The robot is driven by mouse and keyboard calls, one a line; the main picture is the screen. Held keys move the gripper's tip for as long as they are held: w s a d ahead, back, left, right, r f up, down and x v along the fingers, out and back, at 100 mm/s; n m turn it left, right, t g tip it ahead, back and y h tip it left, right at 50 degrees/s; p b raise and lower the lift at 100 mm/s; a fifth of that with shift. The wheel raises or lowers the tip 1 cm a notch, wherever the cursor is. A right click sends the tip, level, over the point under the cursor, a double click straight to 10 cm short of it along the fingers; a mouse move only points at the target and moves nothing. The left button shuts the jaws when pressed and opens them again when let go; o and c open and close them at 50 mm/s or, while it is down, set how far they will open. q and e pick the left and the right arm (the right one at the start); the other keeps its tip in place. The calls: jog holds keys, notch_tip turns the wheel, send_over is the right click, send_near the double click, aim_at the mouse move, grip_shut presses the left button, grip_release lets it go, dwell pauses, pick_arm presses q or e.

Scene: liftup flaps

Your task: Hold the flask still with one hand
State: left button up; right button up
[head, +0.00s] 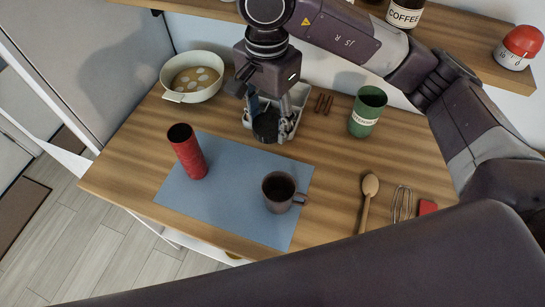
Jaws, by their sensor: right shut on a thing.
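The red flask (189,155) stands on the blue mat (233,179) at its left side, leaning a little in the picture. Its top looks dark, and I cannot tell whether it is open. My right gripper (266,126) points down behind the mat, to the right of the flask and apart from it. It is shut on a dark round thing (265,127), which may be a lid or cap; its fingers partly hide it. My left gripper is not in view. No gripper touches the flask.
A brown mug (280,193) of dark liquid stands on the mat. Around it are a pale pot (192,77), a white tray (300,96), brown sticks (323,104), a green canister (366,113), a wooden spoon (369,190) and a whisk (402,205). A shelf overhangs the back.

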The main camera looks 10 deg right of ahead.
aim_at(269, 171)
notch_tip(269, 171, down, 17)
jog(key=p, duration=0.4)
jog(key=shift+r, duration=0.1)
jog(key=shift+f, duration=0.3)
jog(key=shift+f, duration=0.15)
jog(key=o, duration=1.3)
jog(key=shift+c, duration=0.2)
